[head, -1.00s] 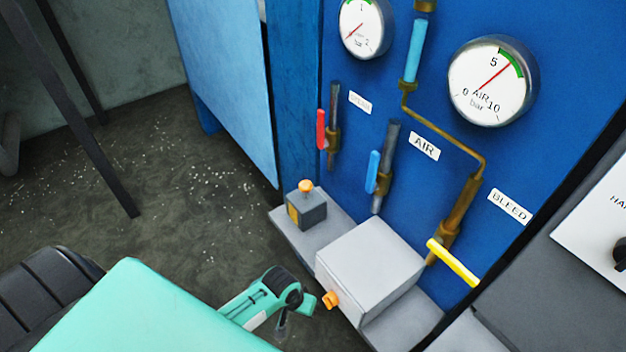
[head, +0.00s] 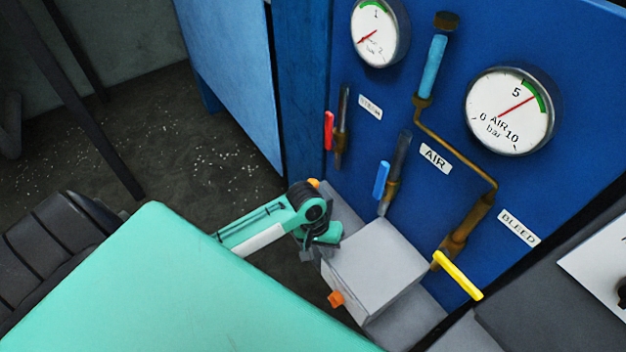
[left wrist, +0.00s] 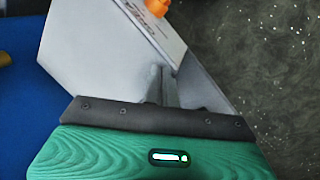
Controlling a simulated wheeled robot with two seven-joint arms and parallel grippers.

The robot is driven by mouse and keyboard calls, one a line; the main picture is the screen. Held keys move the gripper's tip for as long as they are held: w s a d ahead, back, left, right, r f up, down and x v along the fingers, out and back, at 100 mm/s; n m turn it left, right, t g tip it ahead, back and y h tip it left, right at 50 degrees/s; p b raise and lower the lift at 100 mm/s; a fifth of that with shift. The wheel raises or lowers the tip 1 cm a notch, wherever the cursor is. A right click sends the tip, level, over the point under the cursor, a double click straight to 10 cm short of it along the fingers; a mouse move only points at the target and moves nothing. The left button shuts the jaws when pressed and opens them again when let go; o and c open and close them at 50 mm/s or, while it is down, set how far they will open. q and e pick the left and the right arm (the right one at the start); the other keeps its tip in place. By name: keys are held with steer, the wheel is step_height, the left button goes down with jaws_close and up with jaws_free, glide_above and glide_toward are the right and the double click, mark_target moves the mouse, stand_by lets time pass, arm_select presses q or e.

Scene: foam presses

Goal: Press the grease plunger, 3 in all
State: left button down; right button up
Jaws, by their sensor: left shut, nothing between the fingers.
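A large light grey box (head: 375,262) stands at the foot of the blue panel, with an orange knob (head: 336,299) on its front face. The knob also shows at the top edge of the left wrist view (left wrist: 158,7). A smaller box with an orange top button (head: 314,184) stands behind; my left arm hides most of it. I cannot tell which orange part is the grease plunger. My left gripper (head: 306,256) is shut and empty, at the left side of the large box. Its fingers (left wrist: 163,82) appear in front of the grey box in the wrist view; contact is unclear. My right gripper is out of view.
The blue panel carries two gauges (head: 509,111), a red lever (head: 329,131), a blue lever (head: 381,180) and a yellow lever (head: 458,275) close to the large box. Brown pipes run down the panel. Speckled floor (head: 215,150) lies open on the left.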

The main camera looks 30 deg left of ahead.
arm_select(q)
steer(key=w+a+r+n+g, duration=0.1)
steer(key=w+a+n, duration=0.4)
steer(key=w+a, duration=0.35)
steer(key=n+h, duration=0.2)
steer(key=n, duration=0.6)
glide_toward(311, 182)
steer(key=shift+w+r, duration=0.1)
steer(key=shift+r, duration=0.25)
steer(key=shift+d, duration=0.1)
steer(key=b+x, duration=0.2)
steer(key=x, duration=0.1)
steer(key=b+x, duration=0.2)
steer(key=x, duration=0.1)
steer(key=shift+a+f, duration=0.1)
steer(key=shift+a, duration=0.15)
steer(key=shift+d+f+b, duration=0.35)
steer(key=shift+f+b, duration=0.1)
steer(key=shift+b, duration=0.2)
